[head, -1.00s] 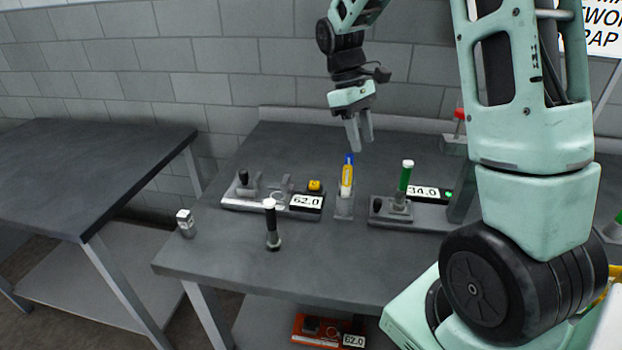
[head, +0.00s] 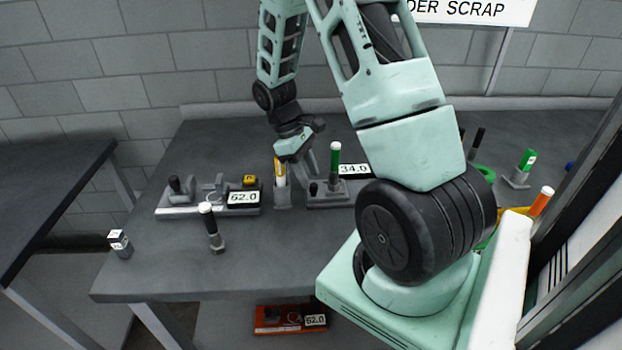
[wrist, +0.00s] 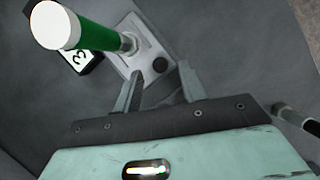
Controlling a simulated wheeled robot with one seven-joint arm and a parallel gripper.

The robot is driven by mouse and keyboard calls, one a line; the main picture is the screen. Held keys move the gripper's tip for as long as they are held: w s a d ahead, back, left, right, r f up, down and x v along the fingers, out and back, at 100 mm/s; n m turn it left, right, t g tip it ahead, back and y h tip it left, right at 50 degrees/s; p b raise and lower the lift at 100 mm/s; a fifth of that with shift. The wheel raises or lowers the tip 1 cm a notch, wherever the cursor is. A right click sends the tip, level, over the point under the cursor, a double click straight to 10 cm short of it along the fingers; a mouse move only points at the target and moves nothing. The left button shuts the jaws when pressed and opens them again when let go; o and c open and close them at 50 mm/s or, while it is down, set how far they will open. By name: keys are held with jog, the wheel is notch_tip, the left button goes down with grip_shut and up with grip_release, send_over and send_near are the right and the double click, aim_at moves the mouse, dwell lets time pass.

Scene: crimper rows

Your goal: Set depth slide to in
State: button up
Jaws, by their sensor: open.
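The grey crimper unit with a 34.0 display (head: 354,169) and an upright green handle with a white top (head: 335,165) stands on the table. A short black knob (head: 314,189) rises from its left end; no marking shows whether this is the depth slide. My gripper (head: 300,170) is open and points down above this end, left of the green handle. In the wrist view, the black knob (wrist: 160,65) appears beyond and between the open fingertips (wrist: 160,72). No contact is visible. The green handle (wrist: 95,38) stands to the left there.
A yellow-bodied tool (head: 280,172) stands in a holder close left of my gripper. Another unit with a 62.0 display (head: 243,198) lies further left. A black handle with a white top (head: 210,225) stands near the front, beside clear table. An orange unit (head: 275,320) sits below.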

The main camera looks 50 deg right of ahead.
aim_at(346, 192)
jog(key=shift+x, duration=1.4)
jog(key=shift+c, duration=0.3)
grip_shut()
jog(key=shift+s+d+p, duration=0.3)
jog(key=shift+s+d, duration=1.15)
jog(key=shift+s, duration=0.25)
jog(key=shift+s+d+p, duration=0.25)
jog(key=shift+s+d, duration=1.25)
jog(key=shift+s, duration=0.15)
jog(key=shift+o, duration=0.3)
grip_release()
jog(key=shift+d, duration=0.1)
